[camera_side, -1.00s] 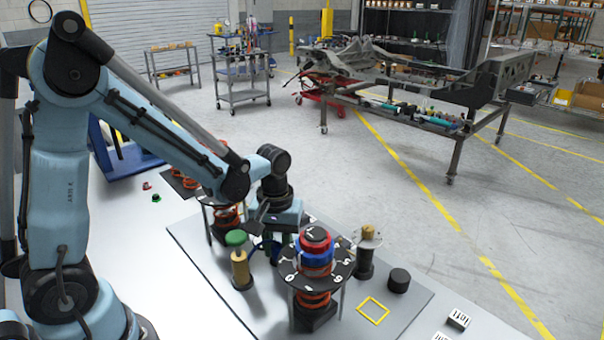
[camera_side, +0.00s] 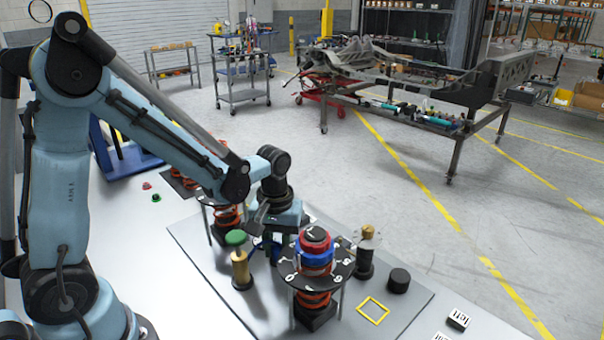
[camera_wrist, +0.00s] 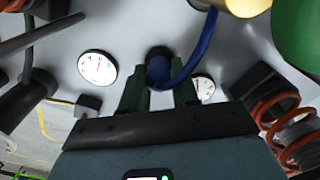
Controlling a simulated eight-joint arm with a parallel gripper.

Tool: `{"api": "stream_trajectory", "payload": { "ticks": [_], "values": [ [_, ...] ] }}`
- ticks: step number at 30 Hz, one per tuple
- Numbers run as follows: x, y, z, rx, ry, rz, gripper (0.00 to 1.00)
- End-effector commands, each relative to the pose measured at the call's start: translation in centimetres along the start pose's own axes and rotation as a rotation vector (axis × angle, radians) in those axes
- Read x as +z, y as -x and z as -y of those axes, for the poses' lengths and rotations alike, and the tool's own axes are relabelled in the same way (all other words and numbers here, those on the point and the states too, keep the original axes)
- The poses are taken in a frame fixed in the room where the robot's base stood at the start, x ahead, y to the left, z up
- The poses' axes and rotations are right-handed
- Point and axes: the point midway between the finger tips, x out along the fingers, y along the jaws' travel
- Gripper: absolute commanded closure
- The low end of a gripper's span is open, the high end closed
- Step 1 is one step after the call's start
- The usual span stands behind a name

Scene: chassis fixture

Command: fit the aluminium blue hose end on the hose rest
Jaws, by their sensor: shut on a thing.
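In the wrist view, my gripper's dark green fingers (camera_wrist: 158,92) are shut on a blue hose end (camera_wrist: 158,70). A blue hose (camera_wrist: 205,50) curves from it to the right and up. A dark round rim shows just beyond the hose end; I cannot tell whether it belongs to the hose rest or whether the two touch. In the side view the hose end is mostly hidden by my gripper and the post.
A green-topped brass post (camera_side: 240,262) stands close to my gripper. A numbered dial on an orange spring (camera_side: 316,275) is right of it. A gold-topped post (camera_side: 366,255) and a black cylinder (camera_side: 399,280) stand further right.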

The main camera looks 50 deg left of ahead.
Motion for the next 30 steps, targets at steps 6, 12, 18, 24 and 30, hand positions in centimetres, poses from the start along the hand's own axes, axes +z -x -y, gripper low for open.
{"api": "stream_trajectory", "payload": {
  "ticks": [6, 12, 18, 24, 30],
  "values": [
    [0.0, -0.2, 0.0, 0.000, 0.000, 0.000, 1.00],
    [0.0, -0.2, 0.0, 0.000, 0.000, 0.000, 0.47],
    [0.0, -0.2, 0.0, 0.000, 0.000, 0.000, 0.41],
    [0.0, 0.2, 0.0, 0.000, 0.000, 0.000, 0.41],
    [0.0, 1.9, 0.0, 0.000, 0.000, 0.000, 0.41]
  ]
}}
